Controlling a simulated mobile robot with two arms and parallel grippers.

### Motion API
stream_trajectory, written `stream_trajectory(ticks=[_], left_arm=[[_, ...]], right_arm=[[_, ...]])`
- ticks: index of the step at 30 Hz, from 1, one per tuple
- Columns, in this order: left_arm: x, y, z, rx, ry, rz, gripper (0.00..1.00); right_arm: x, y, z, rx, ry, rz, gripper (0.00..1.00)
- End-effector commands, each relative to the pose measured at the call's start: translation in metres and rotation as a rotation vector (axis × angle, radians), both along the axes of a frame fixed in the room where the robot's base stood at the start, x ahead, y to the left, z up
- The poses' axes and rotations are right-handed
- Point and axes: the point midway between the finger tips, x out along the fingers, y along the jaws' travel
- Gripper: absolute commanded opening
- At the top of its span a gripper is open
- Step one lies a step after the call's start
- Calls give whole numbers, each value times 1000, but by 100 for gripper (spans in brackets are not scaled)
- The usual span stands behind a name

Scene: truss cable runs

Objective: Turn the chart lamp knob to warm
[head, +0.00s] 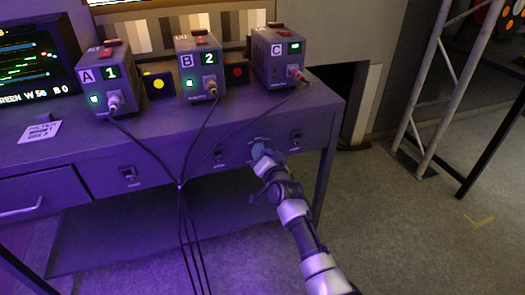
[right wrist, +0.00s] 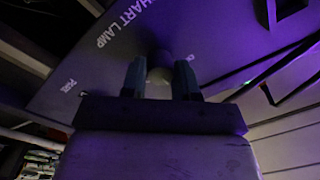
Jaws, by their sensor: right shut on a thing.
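A smaller label (right wrist: 68,86) sits to the left, and another at the knob's right is mostly hidden. My right gripper (right wrist: 160,78) is shut on the knob, one finger on each side. In the head view my right gripper (head: 259,152) is at the desk front and covers the knob. The knob's pointer direction cannot be made out. My left gripper is not in view.
Boxes A (head: 108,80), B (head: 200,68) and C (head: 278,58) stand on the desk (head: 160,128); their cables hang over its front, left of my right arm. Other small switches (head: 128,175) are on the front. A truss (head: 432,85) stands right; the floor there is open.

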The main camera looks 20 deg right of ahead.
Motion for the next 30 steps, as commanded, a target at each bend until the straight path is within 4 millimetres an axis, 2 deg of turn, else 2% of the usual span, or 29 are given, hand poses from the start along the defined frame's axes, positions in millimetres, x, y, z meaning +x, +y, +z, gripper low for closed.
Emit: stream_trajectory(ticks=[19, 20, 24, 25, 30], left_arm=[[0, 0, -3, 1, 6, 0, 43], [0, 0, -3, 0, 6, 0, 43], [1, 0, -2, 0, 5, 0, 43], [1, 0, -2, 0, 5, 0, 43], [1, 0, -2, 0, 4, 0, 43]], right_arm=[[0, 0, 0, 52, 0, -1, 6], [0, 0, 0, 52, 0, -1, 31], [0, 0, 0, 51, 1, 0, 53], [0, 0, 0, 51, 1, 0, 55], [0, 0, 0, 51, 1, 0, 55]])
